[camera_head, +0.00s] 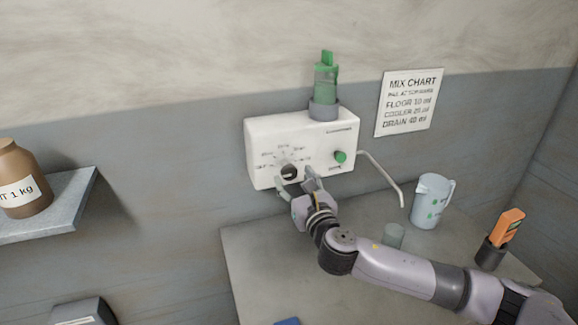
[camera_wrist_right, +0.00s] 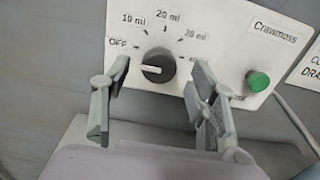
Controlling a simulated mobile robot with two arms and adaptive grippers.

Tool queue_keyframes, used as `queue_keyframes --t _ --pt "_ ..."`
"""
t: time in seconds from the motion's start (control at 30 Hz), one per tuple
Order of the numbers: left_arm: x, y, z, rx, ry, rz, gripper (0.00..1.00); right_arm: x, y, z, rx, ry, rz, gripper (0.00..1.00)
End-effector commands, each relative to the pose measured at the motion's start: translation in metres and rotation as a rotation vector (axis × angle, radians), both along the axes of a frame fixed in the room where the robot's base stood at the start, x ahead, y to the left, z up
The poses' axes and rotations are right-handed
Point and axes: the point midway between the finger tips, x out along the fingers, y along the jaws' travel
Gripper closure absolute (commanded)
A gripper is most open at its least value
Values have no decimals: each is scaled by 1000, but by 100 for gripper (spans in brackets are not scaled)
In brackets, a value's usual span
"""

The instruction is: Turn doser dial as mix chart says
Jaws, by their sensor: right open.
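The white doser (camera_head: 262,135) is on the wall above the counter, with a green bottle (camera_head: 326,84) on top. Its black dial (camera_wrist_right: 158,65) shows in the right wrist view, with its pale pointer toward OFF. Labels 10 ml, 20 ml, 30 ml and a partly hidden 40 run around it. A green button (camera_wrist_right: 257,81) is to the right. The mix chart (camera_head: 409,102) on the wall reads floor 10 ml, cooler perhaps 20 ml, drain 40 ml; small print is blurred. My right gripper (camera_head: 299,183) is open, its fingers either side of and below the dial, apparently not touching it.
A spout tube (camera_head: 384,172) bends down from the doser's right side. A clear jug (camera_head: 431,200), a small cup (camera_head: 391,235) and an orange device in a dark holder (camera_head: 490,254) stand on the counter (camera_head: 262,265). A shelf (camera_head: 62,212) with a brown jar (camera_head: 18,178) is at left.

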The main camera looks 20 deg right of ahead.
Motion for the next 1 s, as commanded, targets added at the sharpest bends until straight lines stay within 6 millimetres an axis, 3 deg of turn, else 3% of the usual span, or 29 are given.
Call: queue_keyframes --t 0.1,0.3,0.67,1.0 --pt "9 0 8 -1 -13 0 60 21 1 2 0 0 -1 46" --pt "-4 1 10 1 7 1 60 41 2 1 2 0 0 46" --pt "-16 2 9 3 24 2 60 46 2 0 1 0 1 46" --pt "-10 2 9 3 16 3 60 45 2 0 1 0 0 68"
